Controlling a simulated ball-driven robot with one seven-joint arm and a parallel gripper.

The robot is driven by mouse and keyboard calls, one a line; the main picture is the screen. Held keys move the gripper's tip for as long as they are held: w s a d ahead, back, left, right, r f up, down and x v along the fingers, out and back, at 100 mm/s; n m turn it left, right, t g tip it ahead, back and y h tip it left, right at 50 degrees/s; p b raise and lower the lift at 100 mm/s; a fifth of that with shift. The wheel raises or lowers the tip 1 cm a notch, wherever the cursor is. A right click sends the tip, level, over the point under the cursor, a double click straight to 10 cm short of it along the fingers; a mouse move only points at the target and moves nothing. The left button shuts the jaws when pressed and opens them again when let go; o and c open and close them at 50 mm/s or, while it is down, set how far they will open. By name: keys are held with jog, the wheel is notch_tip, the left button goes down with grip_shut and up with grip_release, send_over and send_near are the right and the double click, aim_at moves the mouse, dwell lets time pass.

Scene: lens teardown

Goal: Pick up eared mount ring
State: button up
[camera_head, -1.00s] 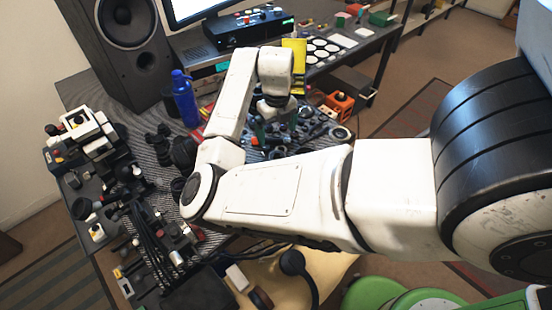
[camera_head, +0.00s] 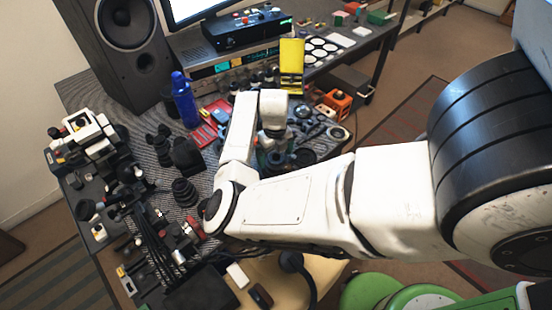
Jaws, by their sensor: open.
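My gripper (camera_head: 272,160) points down over the right-middle part of the cluttered table, below the white wrist. Its fingers are small, dark and green, and partly hidden by my forearm; it is open. Dark round lens parts and rings (camera_head: 304,157) lie right beside and under it. I cannot tell which of them is the eared mount ring, or whether the fingers touch any part. My arm hides the table nearest me.
A blue bottle (camera_head: 185,102), a red tray (camera_head: 205,135) and black lens barrels (camera_head: 186,190) stand left of my arm. A yellow panel (camera_head: 291,66) stands behind the gripper, an orange box (camera_head: 337,101) to its right. A speaker (camera_head: 130,50) stands at the back left.

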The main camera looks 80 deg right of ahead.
jog(key=shift+c, duration=0.4)
jog(key=c, duration=0.8)
jog(key=shift+r, duration=0.1)
jog(key=shift+c, duration=0.2)
